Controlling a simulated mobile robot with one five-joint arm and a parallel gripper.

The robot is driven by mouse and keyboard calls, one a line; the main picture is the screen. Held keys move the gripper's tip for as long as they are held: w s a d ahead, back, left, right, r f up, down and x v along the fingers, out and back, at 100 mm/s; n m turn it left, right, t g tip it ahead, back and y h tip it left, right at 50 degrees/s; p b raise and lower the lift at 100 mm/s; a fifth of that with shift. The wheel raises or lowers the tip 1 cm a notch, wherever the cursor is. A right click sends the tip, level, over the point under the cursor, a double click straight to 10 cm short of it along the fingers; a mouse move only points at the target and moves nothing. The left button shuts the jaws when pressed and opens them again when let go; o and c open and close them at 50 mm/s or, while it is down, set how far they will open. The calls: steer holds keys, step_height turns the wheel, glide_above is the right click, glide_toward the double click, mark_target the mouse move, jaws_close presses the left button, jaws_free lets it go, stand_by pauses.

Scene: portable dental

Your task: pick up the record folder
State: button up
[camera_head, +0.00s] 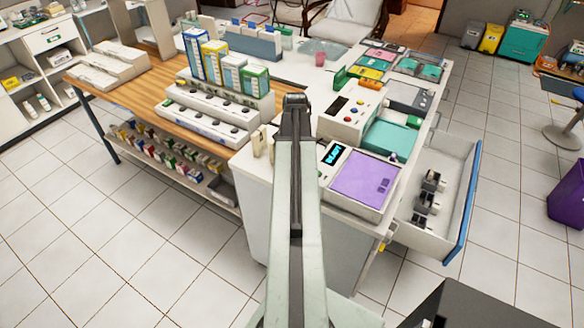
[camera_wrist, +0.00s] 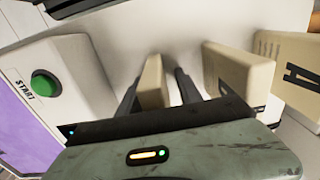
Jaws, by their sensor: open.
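In the wrist view, my gripper (camera_wrist: 157,85) is open, with one dark finger on each side of a narrow beige upright slab (camera_wrist: 154,78). I see a gap on the right; contact on the left is unclear. A wider beige slab (camera_wrist: 236,78) stands to the right, and a beige block with dark marks (camera_wrist: 285,62) is beyond it. I cannot tell for sure which of these is the record folder. In the head view, two small beige pieces (camera_head: 258,143) stand left of my arm; my fingers are hidden behind the arm.
A white device with a green START button (camera_wrist: 42,85) stands left of my gripper. The purple-lidded unit (camera_head: 362,182) is right of my arm. Binders (camera_head: 212,60) stand on a white rack at the left. An open drawer (camera_head: 440,235) juts out at the right.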

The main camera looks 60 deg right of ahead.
steer(key=shift+r, duration=0.1)
steer(key=shift+c, duration=0.3)
jaws_close()
steer(key=shift+r, duration=0.15)
